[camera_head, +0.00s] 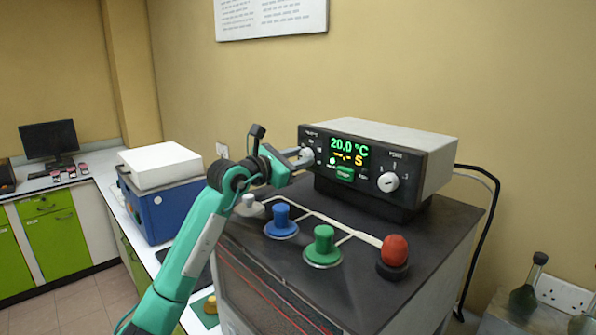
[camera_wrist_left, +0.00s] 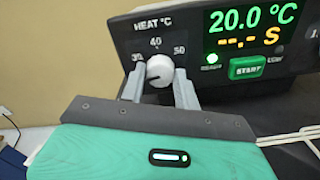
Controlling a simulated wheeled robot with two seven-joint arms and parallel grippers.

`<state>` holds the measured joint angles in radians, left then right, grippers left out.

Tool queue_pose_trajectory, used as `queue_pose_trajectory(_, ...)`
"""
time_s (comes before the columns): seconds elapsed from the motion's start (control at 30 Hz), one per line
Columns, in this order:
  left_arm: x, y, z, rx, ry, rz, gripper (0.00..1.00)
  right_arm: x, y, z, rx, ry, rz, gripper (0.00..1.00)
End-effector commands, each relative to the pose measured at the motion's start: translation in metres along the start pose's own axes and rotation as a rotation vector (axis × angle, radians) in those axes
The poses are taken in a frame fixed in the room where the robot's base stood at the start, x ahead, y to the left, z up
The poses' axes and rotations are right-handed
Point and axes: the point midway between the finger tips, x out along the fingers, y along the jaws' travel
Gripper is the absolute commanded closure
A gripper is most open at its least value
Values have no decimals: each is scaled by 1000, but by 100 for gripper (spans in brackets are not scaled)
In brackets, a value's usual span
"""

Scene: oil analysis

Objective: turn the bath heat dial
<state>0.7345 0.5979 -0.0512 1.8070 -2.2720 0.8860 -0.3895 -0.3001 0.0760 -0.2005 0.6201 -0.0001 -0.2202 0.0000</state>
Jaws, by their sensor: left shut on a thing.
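The bath heat dial (camera_wrist_left: 159,71) is a white round knob on the dark front panel, under the label HEAT °C with marks around it, 40 at the top and 50 at the right. My left gripper (camera_wrist_left: 160,84) has one finger on each side of the dial and is shut on it. In the head view the left gripper (camera_head: 300,157) reaches the left end of the control box (camera_head: 400,146) and mostly hides the dial. The display (camera_head: 348,151) reads 20.0 °C in green with dashes and S in yellow below. My right gripper is not in view.
A green START button (camera_wrist_left: 247,67) sits right of the dial. A second white knob (camera_head: 388,182) is at the panel's right. White, blue (camera_head: 281,220), green (camera_head: 323,246) and red (camera_head: 394,251) knobs stand on the dark top below the box. A blue-and-white device (camera_head: 165,205) stands left.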

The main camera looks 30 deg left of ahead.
Motion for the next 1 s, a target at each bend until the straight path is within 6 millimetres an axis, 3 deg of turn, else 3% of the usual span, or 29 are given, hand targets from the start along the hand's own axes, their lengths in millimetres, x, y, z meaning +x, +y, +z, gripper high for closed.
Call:
queue_pose_trajectory(0.03,-1,-1,-7,48,0,3,91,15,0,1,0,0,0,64)
queue_pose_trajectory(0.4,-1,-1,-5,400,0,3,91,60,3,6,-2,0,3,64)
queue_pose_trajectory(1.0,0,0,-3,968,2,1,91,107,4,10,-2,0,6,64)
